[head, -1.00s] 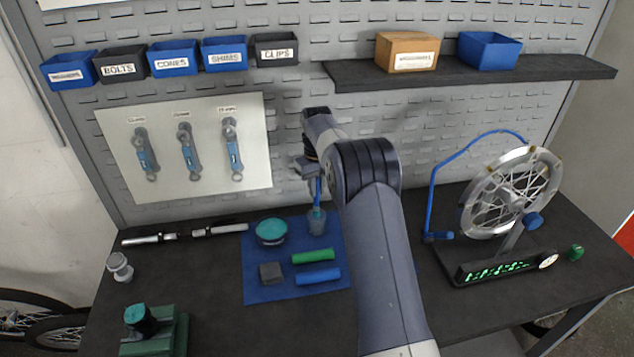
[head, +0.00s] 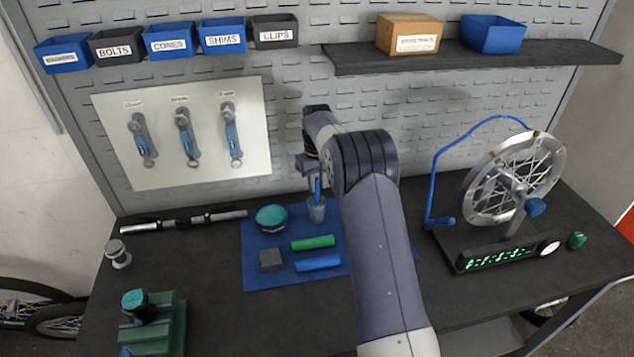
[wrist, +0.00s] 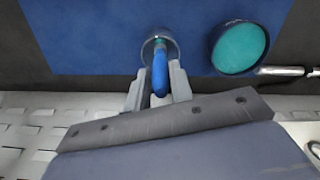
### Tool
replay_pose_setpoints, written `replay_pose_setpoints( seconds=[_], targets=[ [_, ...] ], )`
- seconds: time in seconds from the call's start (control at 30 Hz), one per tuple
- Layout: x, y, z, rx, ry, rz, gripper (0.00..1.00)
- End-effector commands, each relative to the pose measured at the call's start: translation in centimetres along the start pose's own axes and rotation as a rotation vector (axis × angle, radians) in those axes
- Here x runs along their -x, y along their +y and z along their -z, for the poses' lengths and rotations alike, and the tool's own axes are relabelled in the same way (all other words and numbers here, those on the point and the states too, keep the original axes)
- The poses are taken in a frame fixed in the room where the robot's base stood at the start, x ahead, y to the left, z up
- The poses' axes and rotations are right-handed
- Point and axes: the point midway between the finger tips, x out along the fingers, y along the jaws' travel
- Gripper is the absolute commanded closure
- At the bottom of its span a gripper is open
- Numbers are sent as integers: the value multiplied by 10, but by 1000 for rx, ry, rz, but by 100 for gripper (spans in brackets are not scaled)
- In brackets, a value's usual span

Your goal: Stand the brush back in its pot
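The brush (head: 318,187) has a blue handle and stands upright, its lower end inside a small clear-grey pot (head: 317,211) on the blue mat (head: 262,283). In the wrist view, the blue handle (wrist: 160,72) points toward the camera, with the round pot rim (wrist: 146,50) around its lower part. My gripper (wrist: 159,76) has one finger on each side of the handle, with a narrow gap showing, so it looks open around it. In the head view my gripper (head: 309,166) is just above the pot, partly hidden by my arm. The bristles are hidden.
A teal-topped tin (head: 271,218) stands left of the pot. A green grip (head: 313,243), a blue grip (head: 318,263) and a grey block (head: 270,260) lie in front. A wheel stand (head: 510,190) is at right. The pegboard is close behind.

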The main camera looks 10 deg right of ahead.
Motion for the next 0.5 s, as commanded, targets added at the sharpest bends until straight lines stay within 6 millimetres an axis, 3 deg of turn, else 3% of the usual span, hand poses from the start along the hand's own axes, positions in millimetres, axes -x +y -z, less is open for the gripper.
replay_pose_setpoints(
  seconds=[0.23, 0.5],
  targets=[
    [0, 0, 0, 0, 0, 0, 58],
    [2, 0, 0, 0, 0, 0, 57]
  ],
)
